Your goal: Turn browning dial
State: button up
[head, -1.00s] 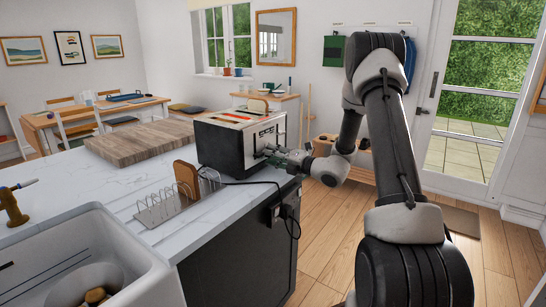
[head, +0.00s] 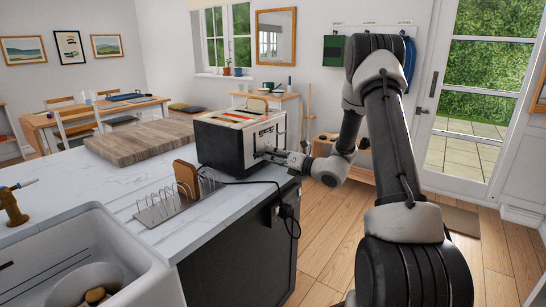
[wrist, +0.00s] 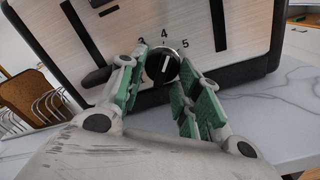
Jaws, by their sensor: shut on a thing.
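The toaster (head: 220,146) stands on the worktop near its right-hand edge, its slots glowing orange. In the wrist view its pale front panel (wrist: 195,22) carries a round black browning dial (wrist: 163,65) with a white pointer line. The numbers 3, 4 and 5 show around it, and the pointer is close to 4. My gripper (wrist: 163,72) has its green-padded fingers on both sides of the dial, shut on it. In the head view my gripper (head: 277,154) reaches the toaster's front from the right; the dial is too small to make out there.
A wire toast rack (head: 165,209) holding a brown slice (head: 187,180) stands in front of the toaster. A black cord runs across the worktop to a socket at its end. A wooden board (head: 137,144) lies behind left, and a white sink (head: 125,255) is near left.

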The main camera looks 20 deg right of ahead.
jog(key=n, duration=0.4)
jog(key=shift+d+n, duration=0.15)
jog(key=shift+n, duration=0.15)
jog(key=n, duration=0.5)
jog(key=shift+w+d+f, duration=0.1)
jog(key=shift+w+d, duration=0.05)
jog(key=n, duration=0.5)
jog(key=shift+w+d+n, duration=0.1)
jog(key=shift+d+n, duration=0.05)
jog(key=shift+n, duration=0.25)
jog(key=shift+r+n, duration=0.15)
jog(key=shift+n, duration=1.1)
jog(key=shift+r+n, duration=0.1)
jog(key=shift+n, duration=1.15)
jog(key=o, duration=0.9)
jog(key=shift+o, duration=0.2)
jog(key=shift+d, duration=0.1)
